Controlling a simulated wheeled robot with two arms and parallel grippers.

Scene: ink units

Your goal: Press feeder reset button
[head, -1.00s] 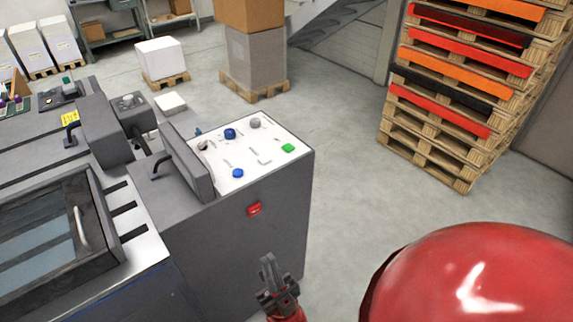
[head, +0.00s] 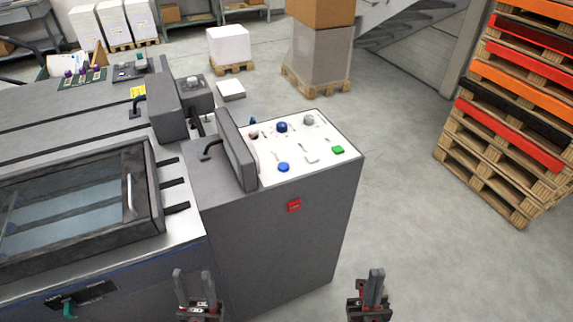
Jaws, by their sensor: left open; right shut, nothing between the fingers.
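A white control panel (head: 318,165) forms the top of the grey machine cabinet. It carries a blue button (head: 283,167) near its front, a blue knob (head: 282,127), a grey knob (head: 308,120) and a green button (head: 338,150). A red button or switch (head: 294,205) is on the cabinet's front face. The labels are too small to read, so I cannot tell which is the feeder reset button. My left gripper (head: 194,273) is open and empty, low in front of the machine. My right gripper (head: 376,271) is shut and empty, low and right of the cabinet. Neither visibly touches a control.
A dark upright plate (head: 236,150) stands at the panel's left edge. A windowed cover (head: 75,200) lies to the left. Stacked pallets (head: 490,180) stand at the right, and a box stack (head: 318,55) stands behind. The floor between cabinet and pallets is clear.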

